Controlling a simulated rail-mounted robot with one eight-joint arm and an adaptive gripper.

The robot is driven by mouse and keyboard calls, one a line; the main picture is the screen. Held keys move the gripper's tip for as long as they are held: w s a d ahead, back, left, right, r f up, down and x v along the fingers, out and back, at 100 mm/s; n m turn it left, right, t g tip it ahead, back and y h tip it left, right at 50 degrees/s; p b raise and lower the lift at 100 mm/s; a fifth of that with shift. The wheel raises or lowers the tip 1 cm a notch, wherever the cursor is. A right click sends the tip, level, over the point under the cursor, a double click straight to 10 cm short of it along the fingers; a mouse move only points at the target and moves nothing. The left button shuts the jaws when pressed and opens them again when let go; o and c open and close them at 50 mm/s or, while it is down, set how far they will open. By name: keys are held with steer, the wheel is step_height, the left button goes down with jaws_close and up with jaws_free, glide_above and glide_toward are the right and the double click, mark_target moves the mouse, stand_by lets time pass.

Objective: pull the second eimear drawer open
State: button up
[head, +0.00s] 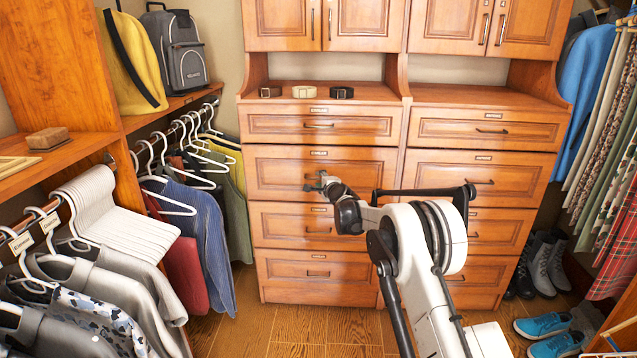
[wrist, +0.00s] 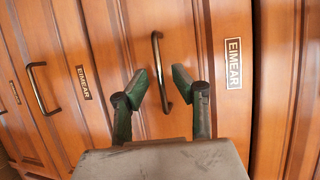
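The left column of wooden drawers in the head view has several stacked fronts. My gripper (head: 321,183) is at the second drawer from the top (head: 275,176), at its handle. This drawer looks flush with its neighbours. In the wrist view the picture is turned sideways, and the drawer's dark bar handle (wrist: 157,52) lies between the two green fingertips of my gripper (wrist: 160,87). The fingers are apart, one on each side of the handle. I cannot tell if they touch it. An EIMEAR label (wrist: 234,63) is beside this handle.
A lower drawer's handle (wrist: 42,88) and EIMEAR label (wrist: 83,82) show in the wrist view. Another drawer column (head: 490,130) stands to the right. Hanging clothes (head: 205,235) are at the left; boots (head: 540,262) and blue shoes (head: 545,325) are at the right.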

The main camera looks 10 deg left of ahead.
steer(key=shift+x, duration=0.95)
steer(key=shift+c, duration=0.3)
jaws_close()
